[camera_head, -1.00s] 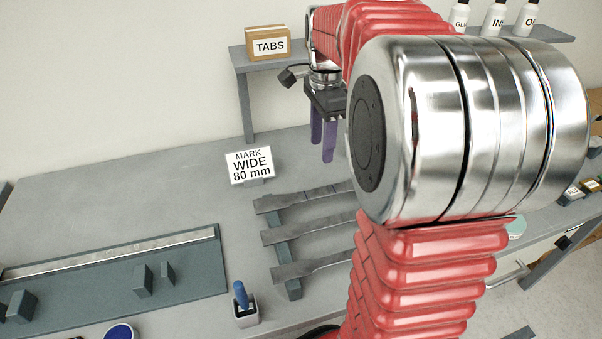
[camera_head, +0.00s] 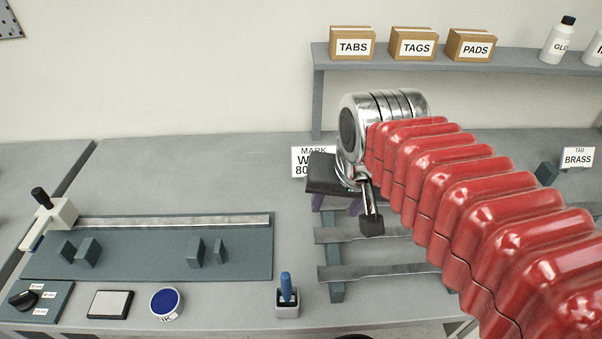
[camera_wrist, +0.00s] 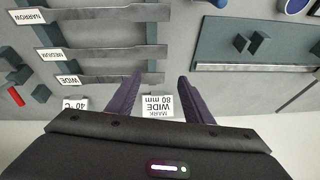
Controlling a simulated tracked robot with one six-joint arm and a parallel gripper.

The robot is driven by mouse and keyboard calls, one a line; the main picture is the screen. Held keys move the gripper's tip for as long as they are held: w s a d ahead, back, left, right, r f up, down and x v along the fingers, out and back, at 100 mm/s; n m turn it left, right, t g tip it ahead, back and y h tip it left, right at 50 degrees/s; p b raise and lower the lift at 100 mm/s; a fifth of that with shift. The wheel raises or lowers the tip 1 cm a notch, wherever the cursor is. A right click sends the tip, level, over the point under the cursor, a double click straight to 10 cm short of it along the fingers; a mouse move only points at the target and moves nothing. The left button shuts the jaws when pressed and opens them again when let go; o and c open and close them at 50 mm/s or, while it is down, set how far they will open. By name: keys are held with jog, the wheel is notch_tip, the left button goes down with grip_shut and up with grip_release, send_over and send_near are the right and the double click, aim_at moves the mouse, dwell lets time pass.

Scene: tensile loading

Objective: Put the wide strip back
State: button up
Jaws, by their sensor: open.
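In the wrist view the wide strip (camera_wrist: 108,79) lies on the strip rack beside the WIDE label, parallel to the medium strip (camera_wrist: 115,53) and narrow strip (camera_wrist: 120,13). Its broad right end shows near and between my finger tips. My gripper (camera_wrist: 160,82) is open with two purple fingers, and nothing is clamped between them. In the head view my gripper (camera_head: 338,202) hangs over the far side of the rack (camera_head: 336,292) and hides the wide strip. Contact with the strip cannot be told.
The MARK WIDE 80 mm card (camera_head: 305,160) stands just behind my gripper. A marking fixture (camera_head: 150,255) lies to the left, with an ink pad tin (camera_head: 166,302) and a blue-handled tool in a holder (camera_head: 287,298) in front. A shelf (camera_head: 450,68) with boxes runs behind.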

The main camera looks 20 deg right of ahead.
jog(key=s+a+f+n, duration=0.1)
jog(key=n, duration=0.1)
jog(key=s+a+f+n+t, duration=0.1)
jog(key=s+a+n, duration=0.1)
jog(key=shift+s, duration=0.25)
dwell(1.1)
